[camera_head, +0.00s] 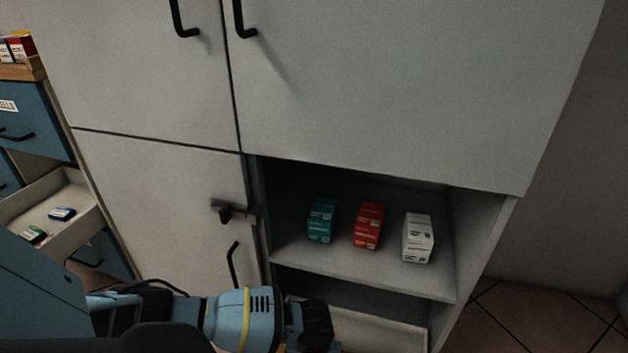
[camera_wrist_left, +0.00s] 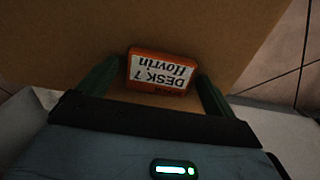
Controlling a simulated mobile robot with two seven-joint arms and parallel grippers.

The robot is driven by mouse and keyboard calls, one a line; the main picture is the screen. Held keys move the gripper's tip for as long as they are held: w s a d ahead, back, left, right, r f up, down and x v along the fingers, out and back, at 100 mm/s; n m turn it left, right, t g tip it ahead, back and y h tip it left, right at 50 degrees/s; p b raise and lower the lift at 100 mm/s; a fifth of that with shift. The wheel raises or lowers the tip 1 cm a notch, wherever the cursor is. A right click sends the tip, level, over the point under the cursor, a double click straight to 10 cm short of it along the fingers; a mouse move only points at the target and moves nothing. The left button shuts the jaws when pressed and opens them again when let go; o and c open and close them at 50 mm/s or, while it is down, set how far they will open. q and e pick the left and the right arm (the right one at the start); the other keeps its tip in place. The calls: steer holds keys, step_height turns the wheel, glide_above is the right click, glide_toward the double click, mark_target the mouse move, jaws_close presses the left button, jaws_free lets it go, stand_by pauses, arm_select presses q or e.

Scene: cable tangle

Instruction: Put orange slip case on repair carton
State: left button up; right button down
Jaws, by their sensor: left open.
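The orange slip case (camera_wrist_left: 160,76) shows in the left wrist view, with a white label reading "DESK 7 Hovrin" upside down. It lies against a plain brown cardboard surface (camera_wrist_left: 215,35), which looks like the repair carton. My left gripper (camera_wrist_left: 160,80) is open, with one dark green finger on each side of the case. Whether a finger touches the case I cannot tell. In the head view my left arm reaches in low from the left, and its fingers, the case and the carton are not clearly seen. My right gripper is in neither view.
A pale cabinet has an open shelf (camera_head: 360,267) holding a teal box (camera_head: 321,221), a red box (camera_head: 368,227) and a white box (camera_head: 418,238). A door handle (camera_head: 233,264) is close above my arm. An open drawer (camera_head: 55,200) stands at left. Tiled floor is right.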

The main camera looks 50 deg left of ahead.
arm_select(q)
steer(key=shift+r, duration=0.25)
step_height(320, 180, up, 12)
steer(key=p, duration=0.6)
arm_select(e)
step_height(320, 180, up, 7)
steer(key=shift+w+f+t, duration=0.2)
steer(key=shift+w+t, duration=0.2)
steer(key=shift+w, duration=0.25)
